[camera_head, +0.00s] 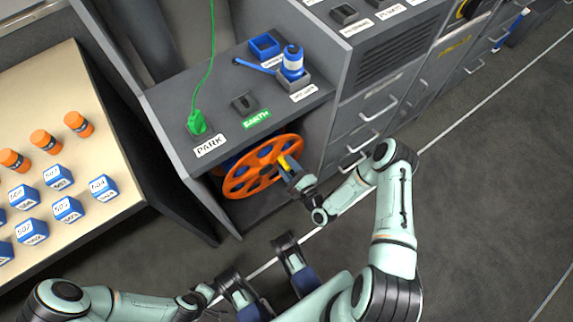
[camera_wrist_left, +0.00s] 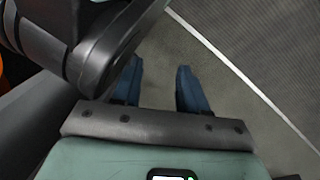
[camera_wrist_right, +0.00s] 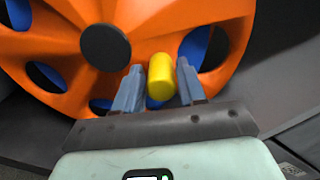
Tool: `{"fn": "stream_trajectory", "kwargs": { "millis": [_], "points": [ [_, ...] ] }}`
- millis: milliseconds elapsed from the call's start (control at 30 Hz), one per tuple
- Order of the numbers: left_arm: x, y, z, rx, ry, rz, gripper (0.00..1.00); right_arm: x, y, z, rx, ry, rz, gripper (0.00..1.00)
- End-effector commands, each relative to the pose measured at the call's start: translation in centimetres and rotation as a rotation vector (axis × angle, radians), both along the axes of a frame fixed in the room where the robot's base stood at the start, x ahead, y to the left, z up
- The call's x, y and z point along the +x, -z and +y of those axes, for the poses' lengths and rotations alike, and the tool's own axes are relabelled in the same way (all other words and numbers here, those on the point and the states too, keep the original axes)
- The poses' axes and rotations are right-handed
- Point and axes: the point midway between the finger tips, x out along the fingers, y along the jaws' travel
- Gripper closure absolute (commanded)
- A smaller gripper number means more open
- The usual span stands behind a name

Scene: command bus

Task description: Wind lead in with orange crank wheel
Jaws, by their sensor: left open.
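The orange crank wheel (camera_head: 237,183) stands upright in the open bay under the grey console top. It fills the top of the right wrist view (camera_wrist_right: 60,45), with a dark round hub. A yellow crank handle (camera_wrist_right: 160,78) sticks out from its face. My right gripper (camera_wrist_right: 158,85) has its fingers on either side of the handle, with thin gaps still visible. The green lead (camera_head: 211,60) runs upward from a green plug (camera_head: 197,123) at the socket labelled PARK. My left gripper (camera_wrist_left: 158,88) is open and empty above the floor.
The console top holds a socket labelled EARTH (camera_head: 244,103), a blue tray (camera_head: 264,46) and a blue-and-white cylinder (camera_head: 292,63) in a holder. A table (camera_head: 110,150) at left carries orange cylinders and blue labelled blocks. Drawer handles (camera_head: 379,108) project at right. Floor there is clear.

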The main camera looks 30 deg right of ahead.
Motion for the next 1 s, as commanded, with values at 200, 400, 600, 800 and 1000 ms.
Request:
{"fn": "stream_trajectory", "kwargs": {
  "millis": [200,400,600,800,1000],
  "points": [
    [1.7,-1.6,-0.3,0.002,0.005,-0.056,0.57,-3.8,-0.1,-0.2,0.002,0.004,0.005,0.6],
    [3.5,-3.3,-0.5,0.006,0.007,-0.117,0.57,-8.4,-0.1,-0.3,0.004,0.003,0.006,0.6],
    [4.6,-4.3,-0.7,0.008,0.008,-0.156,0.57,-11.7,0.0,-0.4,0.002,0.002,0.004,0.6],
    [5.0,-4.6,-0.8,0.008,0.009,-0.169,0.57,-13.0,0.0,-0.4,0.002,0.0,0.003,0.6],
    [5.0,-4.6,-0.8,0.008,0.01,-0.169,0.57,-13.1,0.0,-0.4,0.002,-0.001,0.002,0.6]
  ]
}}
